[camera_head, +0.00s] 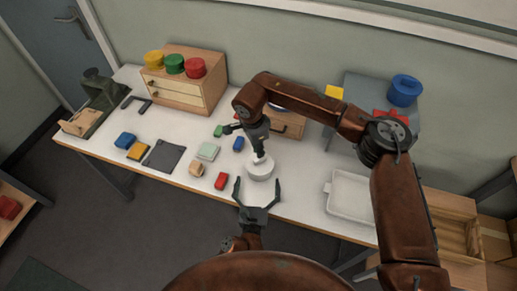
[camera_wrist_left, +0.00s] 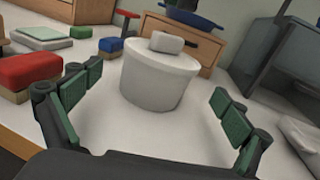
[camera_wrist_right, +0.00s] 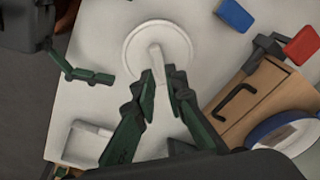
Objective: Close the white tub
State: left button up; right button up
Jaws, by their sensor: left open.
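The white tub (camera_head: 260,172) stands upright near the table's front edge; it also shows in the left wrist view (camera_wrist_left: 155,85). Its round white lid (camera_wrist_right: 140,42) lies on top, with a raised white bar handle (camera_wrist_left: 167,42). Whether the lid is fully seated is unclear. My left gripper (camera_head: 258,186) is open and empty on the near side of the tub, its fingers spread wide and apart from it. My right gripper (camera_wrist_right: 162,82) is above the tub at the handle, its fingers close together; whether they grip the handle is unclear.
A red block (camera_head: 221,181), a blue block (camera_head: 238,144) and a wooden-backed brush piece (camera_head: 196,169) lie left of the tub. A wooden drawer box (camera_head: 290,125) stands behind it. A white tray (camera_head: 350,196) lies to the right, with bare table between.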

pick_arm(q)
jog(key=shift+f+b, duration=0.85)
jog(key=shift+f, duration=0.35)
pick_arm(e)
jog(key=shift+w+d+f, duration=0.15)
jog(key=shift+f, duration=1.7)
pick_arm(q)
jog(key=shift+r, duration=0.1)
pick_arm(e)
jog(key=shift+r, duration=0.15)
pick_arm(q)
notch_tip(320, 180, up, 4)
jog(key=p, duration=0.3)
pick_arm(e)
jog(key=r, duration=0.6)
jog(key=shift+s+a, duration=0.25)
jog(key=shift+a, duration=0.05)
jog(key=shift+f, duration=0.1)
pick_arm(q)
jog(key=shift+f, duration=0.2)
